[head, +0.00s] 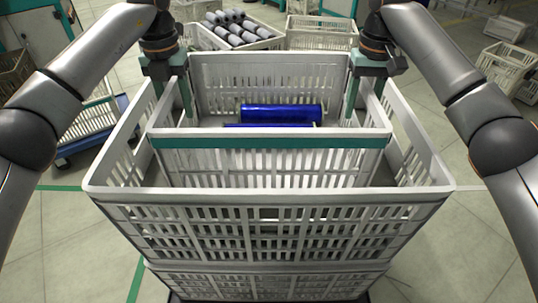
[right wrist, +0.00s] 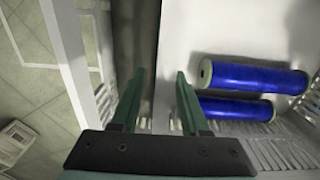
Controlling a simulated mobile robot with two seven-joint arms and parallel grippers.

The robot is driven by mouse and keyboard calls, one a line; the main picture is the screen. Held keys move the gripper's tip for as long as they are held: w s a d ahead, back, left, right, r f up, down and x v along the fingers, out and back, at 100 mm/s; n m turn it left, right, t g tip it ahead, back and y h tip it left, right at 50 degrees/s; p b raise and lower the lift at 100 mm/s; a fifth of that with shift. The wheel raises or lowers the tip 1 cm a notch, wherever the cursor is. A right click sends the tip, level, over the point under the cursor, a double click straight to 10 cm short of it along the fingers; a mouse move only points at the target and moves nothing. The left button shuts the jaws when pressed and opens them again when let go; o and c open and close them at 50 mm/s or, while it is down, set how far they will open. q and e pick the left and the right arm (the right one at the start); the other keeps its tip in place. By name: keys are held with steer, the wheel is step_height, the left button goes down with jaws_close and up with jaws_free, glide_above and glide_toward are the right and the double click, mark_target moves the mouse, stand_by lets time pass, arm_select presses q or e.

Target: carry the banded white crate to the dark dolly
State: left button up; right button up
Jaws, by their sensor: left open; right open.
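The banded white crate (head: 268,142) has a teal band along its near rim and holds blue rolls (head: 281,112), which also show in the right wrist view (right wrist: 252,77). It shows within the outline of a wider white crate's rim; I cannot tell whether it is nested. My left gripper (head: 171,90) is open at its left side wall. My right gripper (head: 365,90) is open at its right side wall; in the right wrist view its fingers (right wrist: 158,103) stand on either side of the wall's edge. A dark edge (head: 178,297) shows under the near stack; I cannot tell whether it is the dolly.
The wider white crate (head: 270,212) stands nearest me on another white crate (head: 268,283). Behind are a crate of grey rolls (head: 230,30) and an empty crate (head: 322,34). A blue cart (head: 92,133) stands left, more crates (head: 507,62) right. Floor is free at both front sides.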

arm_select(q)
step_height(320, 180, up, 12)
steer(key=shift+f, duration=0.1)
arm_select(e)
step_height(320, 180, up, 12)
stand_by(0.8)
stand_by(0.4)
